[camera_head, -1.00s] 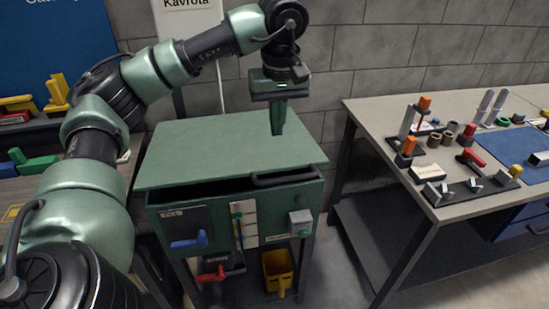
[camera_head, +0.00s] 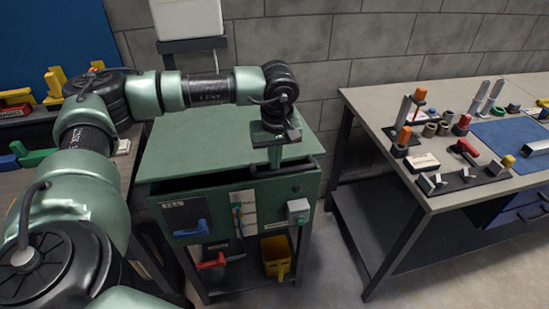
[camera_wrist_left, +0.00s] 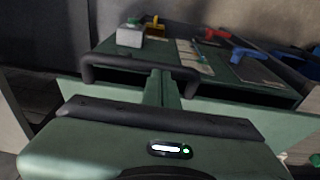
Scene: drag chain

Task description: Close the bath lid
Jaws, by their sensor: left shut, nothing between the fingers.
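The bath is a green cabinet with a flat green lid (camera_head: 195,145) on top. The lid lies roughly level over the body, and a dark strip shows under its front edge in the wrist view. A black bar handle (camera_head: 300,170) runs along the front; it also shows in the left wrist view (camera_wrist_left: 110,62). Whether the fingertips touch the lid cannot be told. My right gripper is out of view.
The front panel carries a blue handle (camera_head: 192,229) and a grey switch box (camera_head: 298,209). A yellow bin (camera_head: 276,256) stands below. A workbench (camera_head: 385,125) with tools is at right, with open floor between. A white container (camera_head: 187,18) stands behind the bath.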

